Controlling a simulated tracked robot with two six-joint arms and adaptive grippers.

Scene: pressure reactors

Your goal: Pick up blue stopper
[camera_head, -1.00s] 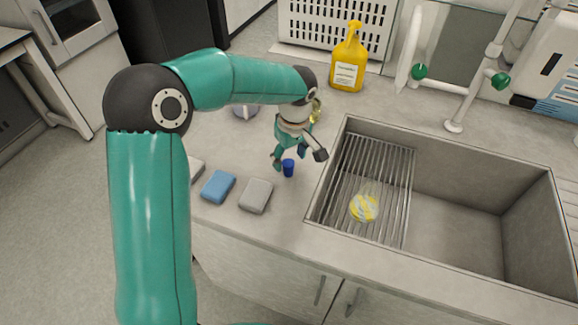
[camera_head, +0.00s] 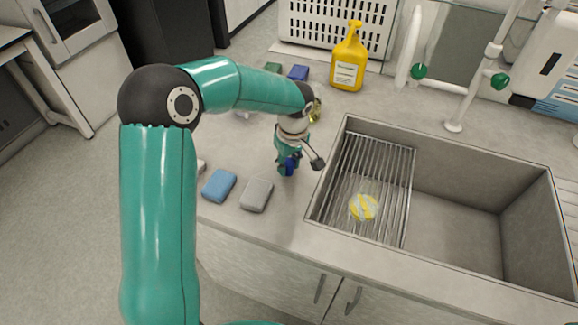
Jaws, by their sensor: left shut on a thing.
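The blue stopper (camera_head: 284,169) is at the fingers of my left gripper (camera_head: 287,168), at the counter surface left of the sink. The fingers are shut on it and cover most of it, so only small blue parts show. I cannot tell whether it still touches the counter. My left arm comes in from the left and reaches over the counter to it. My right gripper is not in view.
A blue sponge (camera_head: 219,186) and a grey sponge (camera_head: 257,195) lie in front of the gripper. The sink (camera_head: 455,225) with a metal rack (camera_head: 385,180) is at the right. A yellow bottle (camera_head: 347,62) stands behind. Green and blue items (camera_head: 298,73) lie behind the arm.

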